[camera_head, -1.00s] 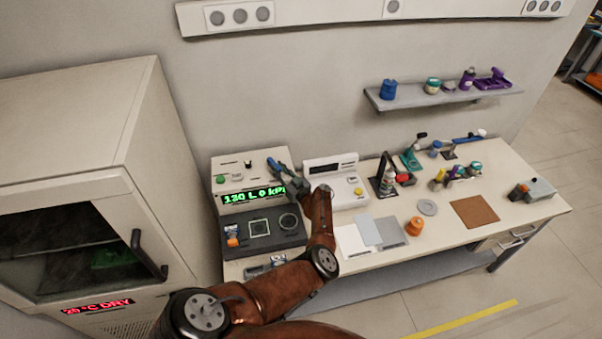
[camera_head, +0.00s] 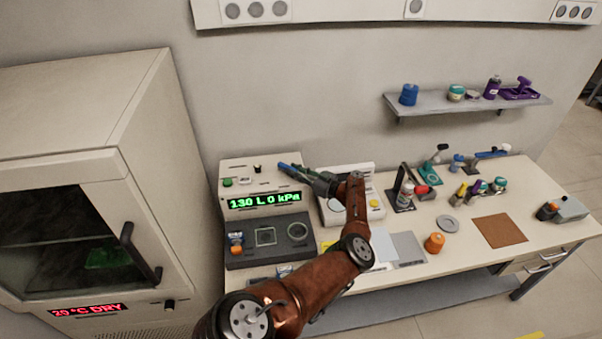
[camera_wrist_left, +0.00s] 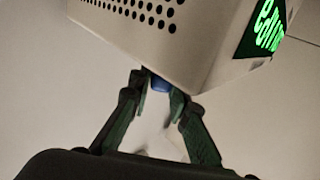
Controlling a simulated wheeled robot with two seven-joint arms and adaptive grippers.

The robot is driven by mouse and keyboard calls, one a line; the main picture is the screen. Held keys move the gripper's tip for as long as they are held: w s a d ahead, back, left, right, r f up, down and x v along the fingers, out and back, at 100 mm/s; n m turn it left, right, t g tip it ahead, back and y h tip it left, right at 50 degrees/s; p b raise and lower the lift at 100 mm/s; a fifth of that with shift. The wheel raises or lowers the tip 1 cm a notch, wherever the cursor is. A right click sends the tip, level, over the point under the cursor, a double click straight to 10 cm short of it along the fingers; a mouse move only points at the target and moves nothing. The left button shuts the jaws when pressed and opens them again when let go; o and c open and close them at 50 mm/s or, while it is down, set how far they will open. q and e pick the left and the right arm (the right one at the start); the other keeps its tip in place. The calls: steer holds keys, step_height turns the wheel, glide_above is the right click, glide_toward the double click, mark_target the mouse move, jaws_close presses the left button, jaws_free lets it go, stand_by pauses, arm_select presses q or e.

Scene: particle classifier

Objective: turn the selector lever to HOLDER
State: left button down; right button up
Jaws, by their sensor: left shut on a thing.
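The classifier (camera_head: 262,180) is a pale box with a green display reading "130 L 0 kPa", at the left of the bench. My left gripper (camera_head: 306,177) is at its upper right corner, shut on a small blue part, which I take to be the selector lever (camera_head: 287,168). In the left wrist view the blue part (camera_wrist_left: 158,84) shows between my fingertips (camera_wrist_left: 160,92), just below the edge of the pale perforated housing (camera_wrist_left: 160,35). Most of the lever is hidden by the fingers. No HOLDER mark is readable. My right gripper is not in view.
A white cabinet (camera_head: 90,110) stands left of the bench. A pale instrument (camera_head: 375,203) with a yellow button is just right of the classifier, partly behind my arm. An orange object (camera_head: 434,242), a brown mat (camera_head: 500,230) and several small tools are farther right. A shelf (camera_head: 470,106) hangs above.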

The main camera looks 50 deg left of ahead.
arm_select(q)
steer(key=shift+w+a+r, duration=0.1)
steer(key=shift+a+r, duration=0.1)
steer(key=shift+r, duration=0.25)
steer(key=c, duration=2.2)
jaws_free()
steer(key=o, duration=0.4)
steer(key=shift+f, duration=0.25)
steer(key=shift+d, duration=0.1)
steer(key=shift+f, duration=0.1)
steer(key=v, duration=1.2)
